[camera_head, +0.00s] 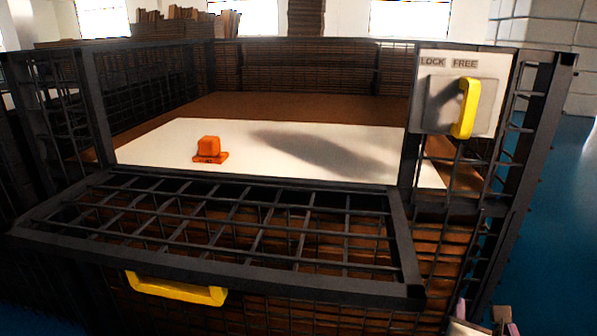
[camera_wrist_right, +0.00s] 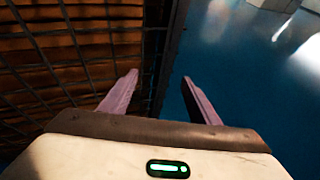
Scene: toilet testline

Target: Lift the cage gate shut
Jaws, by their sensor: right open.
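The cage gate (camera_head: 230,260) is a dark wire-mesh panel in the head view, folded down and out from the cage front, so the opening above it is clear. A yellow handle (camera_head: 176,289) hangs below its front edge at the left. A plate (camera_head: 436,90) marked LOCK and FREE sits on the right of the opening, its yellow lever (camera_head: 465,108) on the FREE side. My right gripper (camera_head: 486,316) is at the bottom right, beyond the gate's right end. In the right wrist view its fingers (camera_wrist_right: 160,77) are apart and empty. My left gripper is not in view.
An orange block (camera_head: 208,149) stands on a white sheet (camera_head: 300,150) inside the cage. The cage's right corner post (camera_head: 529,165) and side mesh stand near my right gripper. Blue floor (camera_head: 560,220) is free on the right. Stacked brown boards (camera_head: 175,24) are behind.

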